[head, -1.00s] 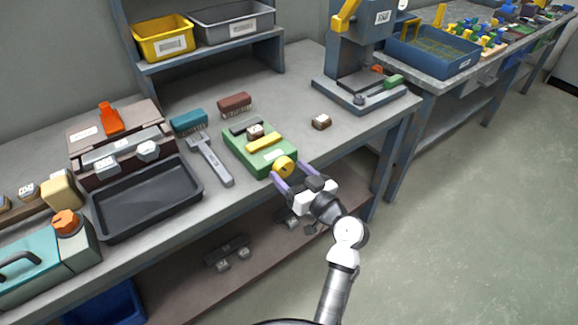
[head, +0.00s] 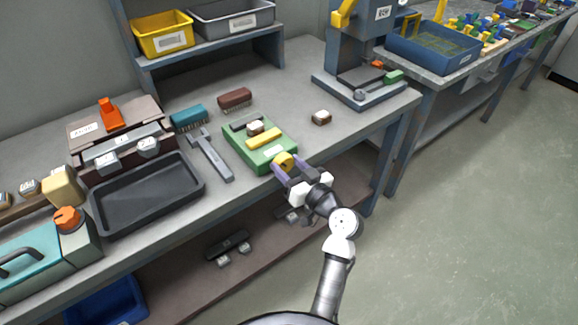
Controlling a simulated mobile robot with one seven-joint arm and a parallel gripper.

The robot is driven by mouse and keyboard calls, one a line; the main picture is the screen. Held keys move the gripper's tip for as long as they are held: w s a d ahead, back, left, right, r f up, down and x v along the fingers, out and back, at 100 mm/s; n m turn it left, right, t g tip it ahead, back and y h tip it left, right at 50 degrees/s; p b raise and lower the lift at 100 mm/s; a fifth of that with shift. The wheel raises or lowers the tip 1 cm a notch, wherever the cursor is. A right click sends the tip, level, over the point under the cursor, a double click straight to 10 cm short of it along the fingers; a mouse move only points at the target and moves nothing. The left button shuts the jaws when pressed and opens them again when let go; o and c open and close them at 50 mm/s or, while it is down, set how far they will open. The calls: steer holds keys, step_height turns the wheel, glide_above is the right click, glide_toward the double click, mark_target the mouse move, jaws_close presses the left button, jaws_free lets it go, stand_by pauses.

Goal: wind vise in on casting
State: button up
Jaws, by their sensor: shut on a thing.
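The green vise (head: 272,158) sits near the front edge of the bench, with a dark fixed jaw (head: 246,122) and a yellow moving jaw (head: 264,139). A small brown casting with a pale top (head: 255,128) lies between the jaws; I cannot tell whether the yellow jaw touches it. The yellow round handwheel (head: 283,160) is at the vise's front end.
A similar casting (head: 320,118) lies right of the vise. A grey caliper-like tool (head: 212,156), a teal brush (head: 188,118) and a brown brush (head: 235,98) lie left and behind. A dark tray (head: 147,193) is further left, a press (head: 366,85) at the right.

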steer(key=shift+m, duration=0.3)
steer(key=m, duration=0.3)
steer(key=shift+d+m, duration=0.1)
steer(key=shift+m, duration=0.2)
steer(key=shift+m+p, duration=0.55)
steer(key=shift+m, duration=0.95)
steer(key=shift+w+f, duration=0.1)
steer(key=o, duration=1)
